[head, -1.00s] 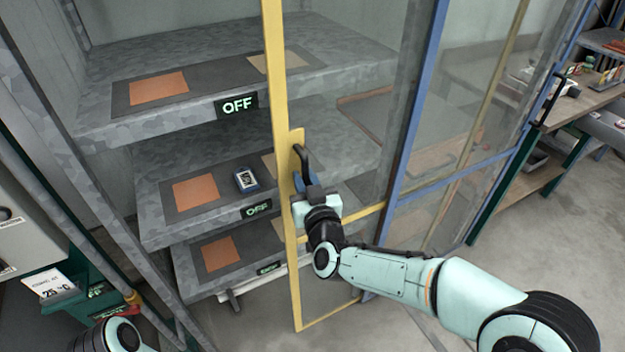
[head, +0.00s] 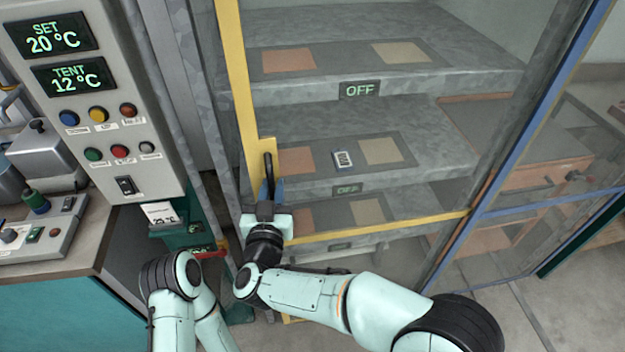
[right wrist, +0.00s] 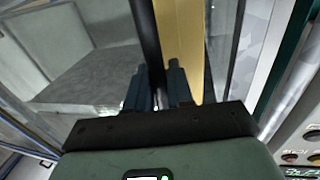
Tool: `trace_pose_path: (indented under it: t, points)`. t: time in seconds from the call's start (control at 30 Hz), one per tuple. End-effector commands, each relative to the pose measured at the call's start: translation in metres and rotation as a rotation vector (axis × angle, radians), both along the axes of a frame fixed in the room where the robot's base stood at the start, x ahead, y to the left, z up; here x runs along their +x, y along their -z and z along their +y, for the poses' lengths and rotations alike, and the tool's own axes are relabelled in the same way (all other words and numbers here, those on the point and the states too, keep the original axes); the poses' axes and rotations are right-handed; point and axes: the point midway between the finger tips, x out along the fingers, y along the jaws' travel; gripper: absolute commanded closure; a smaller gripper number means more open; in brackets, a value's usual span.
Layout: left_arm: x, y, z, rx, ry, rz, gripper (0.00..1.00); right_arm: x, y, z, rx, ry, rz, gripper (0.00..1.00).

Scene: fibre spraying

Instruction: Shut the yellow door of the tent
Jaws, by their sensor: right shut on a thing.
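The yellow-framed glass door (head: 236,80) of the tent stands across the shelves, its free edge close to the tent's grey left post (head: 204,100). I cannot tell whether a gap is left between them. A black upright handle (head: 267,165) sits on a yellow plate on that edge. My right gripper (head: 270,190) is shut on the handle. In the right wrist view its dark blue fingers (right wrist: 153,88) lie either side of the black handle (right wrist: 146,40), beside the yellow door edge (right wrist: 180,40). My left gripper is not in view; only its arm shows at the bottom.
Behind the glass, grey shelves (head: 300,130) carry dark mats with orange and tan squares, and a small device (head: 342,159). A control panel (head: 90,100) reading SET 20 °C and TENT 12 °C stands left of the tent. A blue-framed glass panel (head: 540,120) is at the right.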

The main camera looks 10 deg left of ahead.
Motion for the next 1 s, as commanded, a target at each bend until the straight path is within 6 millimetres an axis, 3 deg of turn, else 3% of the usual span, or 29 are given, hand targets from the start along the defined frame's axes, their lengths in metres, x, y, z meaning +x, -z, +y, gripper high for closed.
trace_pose_path:
  t: [0.1,0.3,0.83,0.87,0.9,1.0]
  points:
    - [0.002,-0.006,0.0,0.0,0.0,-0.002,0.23,-0.01,0.002,0.027,-0.003,-0.006,0.007,1.0]
    - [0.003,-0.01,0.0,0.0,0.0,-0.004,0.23,-0.019,0.003,0.051,-0.003,-0.003,0.007,1.0]
    - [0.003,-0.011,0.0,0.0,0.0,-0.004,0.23,-0.022,0.003,0.061,-0.001,-0.007,0.006,1.0]
    - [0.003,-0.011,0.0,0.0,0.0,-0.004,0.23,-0.023,0.003,0.061,-0.001,-0.008,0.006,0.69]
    - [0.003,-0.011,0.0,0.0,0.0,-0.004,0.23,-0.023,0.002,0.061,-0.001,-0.007,0.005,0.62]
    - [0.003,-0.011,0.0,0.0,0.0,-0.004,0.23,-0.022,0.002,0.06,-0.001,-0.005,0.004,0.62]
